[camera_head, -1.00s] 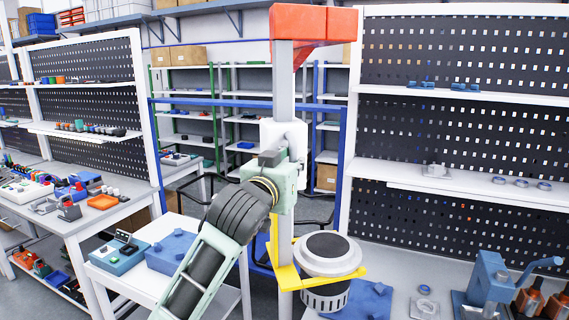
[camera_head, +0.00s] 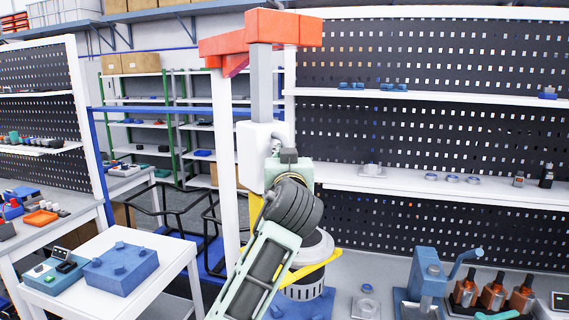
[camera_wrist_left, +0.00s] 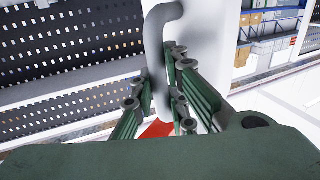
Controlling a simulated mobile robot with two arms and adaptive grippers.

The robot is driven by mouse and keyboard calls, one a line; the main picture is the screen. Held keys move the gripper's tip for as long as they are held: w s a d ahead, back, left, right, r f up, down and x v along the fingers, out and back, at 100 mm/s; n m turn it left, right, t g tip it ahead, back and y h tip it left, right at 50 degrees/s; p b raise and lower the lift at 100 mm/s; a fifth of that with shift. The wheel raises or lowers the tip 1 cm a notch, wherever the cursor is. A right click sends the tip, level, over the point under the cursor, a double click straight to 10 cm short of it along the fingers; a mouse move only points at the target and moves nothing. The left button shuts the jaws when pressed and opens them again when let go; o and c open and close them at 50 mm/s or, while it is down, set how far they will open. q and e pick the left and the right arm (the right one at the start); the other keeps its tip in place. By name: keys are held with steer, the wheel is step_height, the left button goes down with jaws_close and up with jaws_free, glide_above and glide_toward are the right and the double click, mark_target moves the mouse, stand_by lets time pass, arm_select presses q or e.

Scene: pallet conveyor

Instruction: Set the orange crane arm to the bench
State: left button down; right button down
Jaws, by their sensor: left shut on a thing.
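The orange crane arm (camera_head: 225,43) is a boxy beam on top of a grey post (camera_head: 261,90) in the head view. Part of it reaches left and part right of the post. A white block with a curved grey handle (camera_wrist_left: 162,50) sits on the post. My left gripper (camera_head: 288,165) is at this block. In the wrist view its green fingers (camera_wrist_left: 158,100) are shut around the handle. A yellow bracket (camera_head: 322,268) and a white round canister (camera_head: 312,250) show low, behind my arm. The bench (camera_head: 350,262) lies to the right. My right gripper does not show.
A blue press (camera_head: 428,275) and copper-coloured parts (camera_head: 493,297) stand on the bench before the pegboard (camera_head: 430,150). A white side table (camera_head: 170,262) with blue boxes (camera_head: 121,268) is at left. Black frames and shelves (camera_head: 150,130) stand behind.

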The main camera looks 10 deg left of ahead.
arm_select(q)
steer(key=shift+a+r, duration=0.2)
steer(key=shift+a, duration=0.1)
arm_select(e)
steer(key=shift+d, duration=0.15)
arm_select(q)
steer(key=c, duration=2.1)
jaws_free()
steer(key=shift+s, duration=0.1)
steer(key=o, duration=0.4)
steer(key=shift+f, duration=0.15)
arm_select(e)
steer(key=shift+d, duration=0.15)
arm_select(q)
steer(key=s, duration=0.4)
steer(key=s+d, duration=0.1)
steer(key=s, duration=0.3)
steer(key=s+d, duration=0.1)
steer(key=s, duration=0.2)
steer(key=shift+s, duration=0.4)
